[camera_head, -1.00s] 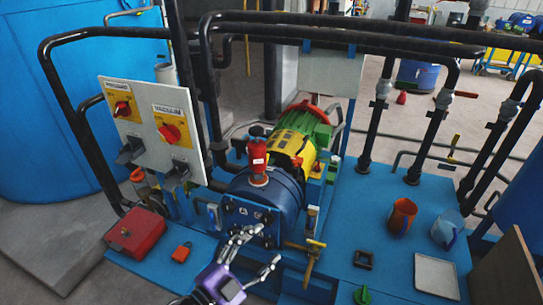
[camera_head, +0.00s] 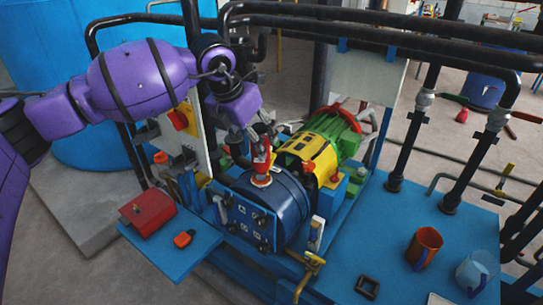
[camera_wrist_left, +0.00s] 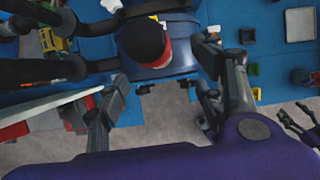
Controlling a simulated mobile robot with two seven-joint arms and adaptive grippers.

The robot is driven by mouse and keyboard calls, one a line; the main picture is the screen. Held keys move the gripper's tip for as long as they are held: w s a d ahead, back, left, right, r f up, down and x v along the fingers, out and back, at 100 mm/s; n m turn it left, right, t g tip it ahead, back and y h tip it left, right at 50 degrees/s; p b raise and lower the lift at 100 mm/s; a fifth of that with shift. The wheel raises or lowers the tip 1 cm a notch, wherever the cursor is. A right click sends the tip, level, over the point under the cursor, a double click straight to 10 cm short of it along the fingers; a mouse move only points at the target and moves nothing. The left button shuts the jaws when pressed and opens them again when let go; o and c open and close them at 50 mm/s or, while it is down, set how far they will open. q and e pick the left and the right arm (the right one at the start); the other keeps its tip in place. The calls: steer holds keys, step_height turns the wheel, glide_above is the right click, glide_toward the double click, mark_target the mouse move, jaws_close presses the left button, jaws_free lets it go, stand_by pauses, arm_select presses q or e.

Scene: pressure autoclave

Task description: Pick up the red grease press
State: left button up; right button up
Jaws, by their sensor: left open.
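The red grease press (camera_head: 262,165) stands upright on top of the blue pump housing (camera_head: 262,212). From above, in the left wrist view, it shows as a round black cap with a red rim (camera_wrist_left: 146,42). My left gripper (camera_head: 254,136) is open just above and beside the press, with its fingers near the press's top. In the left wrist view my left gripper (camera_wrist_left: 163,75) has its fingers spread, one on each side of the press, and nothing is held. Dark fingers of my right gripper (camera_wrist_left: 298,122) show at the right edge of that view; their opening is unclear.
Black pipes (camera_head: 350,27) run above and behind the pump. A switch panel (camera_head: 185,125) stands left of the press, partly hidden by my arm. A green and yellow motor (camera_head: 325,140) is close on the right. A red box (camera_head: 147,212) and an orange cup (camera_head: 424,246) stand farther off.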

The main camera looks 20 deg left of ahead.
arm_select(q)
steer(key=shift+w+a+f, duration=0.2)
steer(key=shift+w+f, duration=0.25)
steer(key=shift+w, duration=0.2)
steer(key=shift+w+a+f, duration=0.2)
steer(key=shift+w+f, duration=0.2)
steer(key=shift+w, duration=0.2)
steer(key=shift+w+d+f, duration=0.2)
steer(key=shift+d+f, duration=0.1)
steer(key=shift+f, duration=0.3)
steer(key=x, duration=0.4)
steer(key=shift+w+d+p, duration=0.15)
steer(key=shift+w+p, duration=0.05)
steer(key=shift+p, duration=0.1)
steer(key=shift+s+r, duration=0.1)
steer(key=shift+c, duration=0.9)
jaws_close()
